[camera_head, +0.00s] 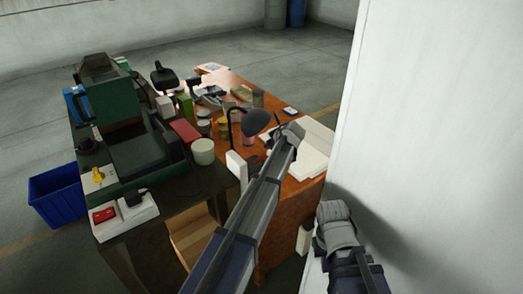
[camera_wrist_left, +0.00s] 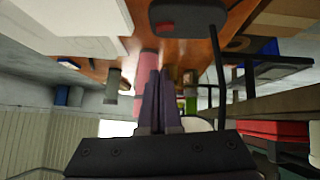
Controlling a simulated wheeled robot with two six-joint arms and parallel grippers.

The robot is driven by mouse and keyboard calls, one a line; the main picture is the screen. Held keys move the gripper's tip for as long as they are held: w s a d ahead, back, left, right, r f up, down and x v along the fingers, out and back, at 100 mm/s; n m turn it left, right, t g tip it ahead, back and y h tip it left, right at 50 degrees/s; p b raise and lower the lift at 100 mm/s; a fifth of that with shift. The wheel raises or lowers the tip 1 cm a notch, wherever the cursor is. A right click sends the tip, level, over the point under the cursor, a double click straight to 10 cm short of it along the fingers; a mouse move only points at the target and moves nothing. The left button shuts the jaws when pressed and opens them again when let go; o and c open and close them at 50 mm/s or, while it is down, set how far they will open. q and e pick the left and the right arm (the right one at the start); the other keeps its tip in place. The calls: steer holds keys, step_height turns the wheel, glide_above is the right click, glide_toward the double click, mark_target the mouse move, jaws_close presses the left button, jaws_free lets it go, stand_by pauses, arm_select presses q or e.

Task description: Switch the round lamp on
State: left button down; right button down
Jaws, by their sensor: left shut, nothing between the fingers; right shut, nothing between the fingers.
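The round lamp has a dark domed shade (camera_head: 256,121) on a thin bent stem, and stands on the brown desk (camera_head: 302,188). No glow shows from it in the head view. In the left wrist view, which looks upside down, a dark rounded base (camera_wrist_left: 190,14) carries a small red spot (camera_wrist_left: 166,28), with the thin stem beside it. My left gripper (camera_head: 296,130) is just right of the shade; its shut, empty fingers (camera_wrist_left: 160,82) point past the base without touching the red spot. My right gripper (camera_head: 332,207) is shut and empty, low beside the white wall.
Jars, boxes and small tools crowd the desk behind the lamp. A white open book or papers (camera_head: 313,150) lie at its right. A green machine (camera_head: 108,100) and a blue bin (camera_head: 57,192) are at left. A white wall (camera_head: 440,110) closes off the right.

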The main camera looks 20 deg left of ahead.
arm_select(q)
steer(key=shift+f, duration=0.1)
stand_by(0.3)
steer(key=b, duration=0.8)
glide_above(257, 160)
steer(key=d, duration=0.2)
steer(key=f, duration=0.7)
steer(key=shift+s+a+f, duration=0.1)
steer(key=shift+a+f, duration=0.1)
steer(key=shift+f, duration=0.05)
step_height(257, 160, down, 2)
steer(key=shift+d+f+b, duration=0.1)
steer(key=shift+b, duration=1)
steer(key=shift+d+f+b, duration=0.1)
steer(key=shift+f+b, duration=0.45)
steer(key=shift+f, duration=0.05)
steer(key=shift+r, duration=0.1)
